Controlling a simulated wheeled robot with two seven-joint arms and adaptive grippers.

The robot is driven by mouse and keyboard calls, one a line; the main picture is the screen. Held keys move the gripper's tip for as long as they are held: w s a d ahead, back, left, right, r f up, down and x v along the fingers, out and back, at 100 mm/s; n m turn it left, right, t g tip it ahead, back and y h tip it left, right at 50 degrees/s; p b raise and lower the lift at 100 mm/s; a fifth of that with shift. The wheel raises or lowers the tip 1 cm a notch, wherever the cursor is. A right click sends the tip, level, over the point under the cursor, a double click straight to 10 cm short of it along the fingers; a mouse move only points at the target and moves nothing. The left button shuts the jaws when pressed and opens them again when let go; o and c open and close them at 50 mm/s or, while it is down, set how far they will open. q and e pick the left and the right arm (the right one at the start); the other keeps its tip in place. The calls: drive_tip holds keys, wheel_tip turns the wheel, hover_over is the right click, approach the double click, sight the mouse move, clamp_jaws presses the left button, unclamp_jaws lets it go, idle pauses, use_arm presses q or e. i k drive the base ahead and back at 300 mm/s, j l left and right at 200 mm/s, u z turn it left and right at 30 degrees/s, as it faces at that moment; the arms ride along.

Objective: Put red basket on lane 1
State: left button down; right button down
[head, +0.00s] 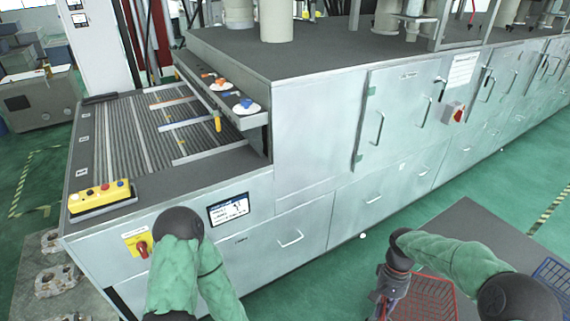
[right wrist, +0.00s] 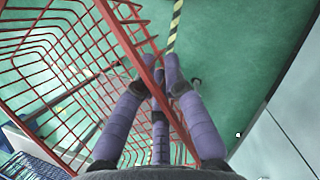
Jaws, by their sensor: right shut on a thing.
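The red wire basket (head: 428,300) is at the bottom right of the head view, partly cut off by the frame edge and partly behind my right arm. My right gripper (head: 388,285) is shut on its rim. In the right wrist view the purple fingers (right wrist: 160,80) close around the red rim, and the basket mesh (right wrist: 60,75) spreads to the left. The lanes (head: 122,135) are ribbed strips with dividers on the machine's left end; which one is lane 1 cannot be read. My left arm shows at the bottom, but its gripper is out of view.
A blue wire basket (head: 553,272) stands at the right edge by a dark grey surface (head: 470,222). A yellow button box (head: 102,197) sits on the machine's front left corner. A shelf with coloured handles (head: 225,90) overhangs the lanes. Green floor lies between machine and grey surface.

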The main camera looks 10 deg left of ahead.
sight(153, 155)
drive_tip(key=u, duration=1.15)
